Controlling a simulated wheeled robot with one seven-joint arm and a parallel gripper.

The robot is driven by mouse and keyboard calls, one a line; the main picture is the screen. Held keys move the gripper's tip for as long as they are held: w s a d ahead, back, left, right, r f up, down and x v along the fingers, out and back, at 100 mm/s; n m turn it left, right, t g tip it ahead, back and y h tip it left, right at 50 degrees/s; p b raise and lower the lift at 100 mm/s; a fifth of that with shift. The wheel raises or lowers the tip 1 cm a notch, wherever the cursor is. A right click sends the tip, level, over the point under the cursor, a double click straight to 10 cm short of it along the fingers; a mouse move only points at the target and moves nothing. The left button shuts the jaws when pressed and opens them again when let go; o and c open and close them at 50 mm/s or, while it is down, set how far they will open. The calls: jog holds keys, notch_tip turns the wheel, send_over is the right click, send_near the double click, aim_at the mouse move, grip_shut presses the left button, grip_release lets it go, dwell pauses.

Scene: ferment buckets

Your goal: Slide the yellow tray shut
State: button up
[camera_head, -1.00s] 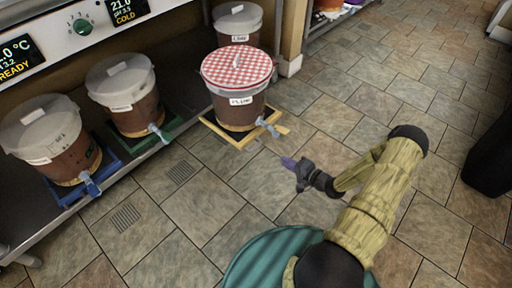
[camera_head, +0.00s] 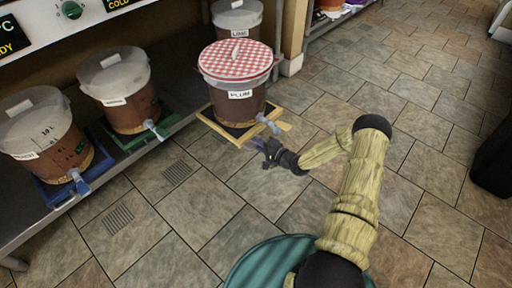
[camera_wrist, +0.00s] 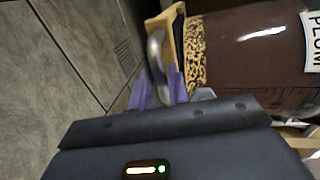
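The yellow tray (camera_head: 228,136) juts out from the shelf over the floor. It carries a brown bucket (camera_head: 236,103) labelled PLUM, with a red-checked lid and a pale blue tap (camera_head: 266,122). The tray's yellow edge (camera_wrist: 176,25) and a grey curved handle (camera_wrist: 156,52) show in the wrist view. My gripper (camera_head: 259,146) is at the tray's front edge, below the tap. In the wrist view its purple fingers (camera_wrist: 160,92) stand apart, with the handle's near end between them; contact cannot be told.
A bucket on a green tray (camera_head: 140,138) and one on a blue tray (camera_head: 75,182) stand to the left on the dark shelf (camera_head: 30,215). Another bucket (camera_head: 237,18) stands behind the plum one.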

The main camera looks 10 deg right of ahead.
jog(key=shift+w+a, duration=0.3)
jog(key=shift+w, duration=0.1)
grip_shut()
jog(key=shift+w, duration=0.1)
